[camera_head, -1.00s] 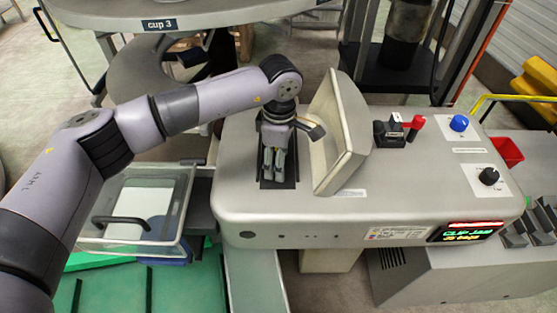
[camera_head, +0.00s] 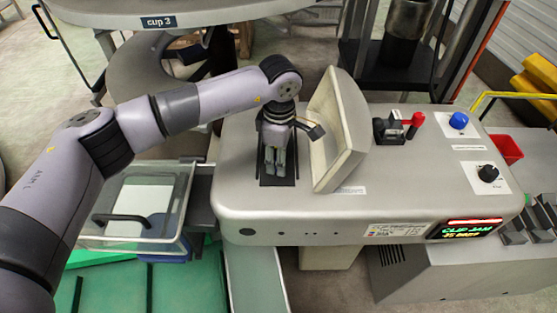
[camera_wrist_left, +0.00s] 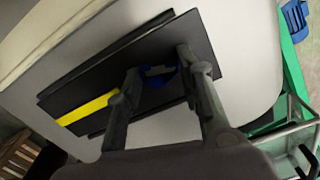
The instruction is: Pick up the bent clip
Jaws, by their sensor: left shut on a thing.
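My left gripper (camera_head: 275,167) points down into the dark slot (camera_head: 266,180) on top of the grey clipper machine, beside the raised lid. In the left wrist view its two fingers (camera_wrist_left: 160,74) reach into the black recess and are shut on a small blue piece (camera_wrist_left: 158,82), which looks like the bent clip. The fingers hide most of it, and its shape cannot be made out. A yellow strip (camera_wrist_left: 88,106) lies in the recess beside the fingers. My right gripper is not in view.
The raised lid (camera_head: 327,133) stands close to the right of my gripper. A red-handled lever (camera_head: 416,122), a blue knob (camera_head: 459,121) and a black knob (camera_head: 488,173) sit further right. The lit display (camera_head: 466,230) reads "CLIP JAM". A clear bin (camera_head: 180,215) is at left.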

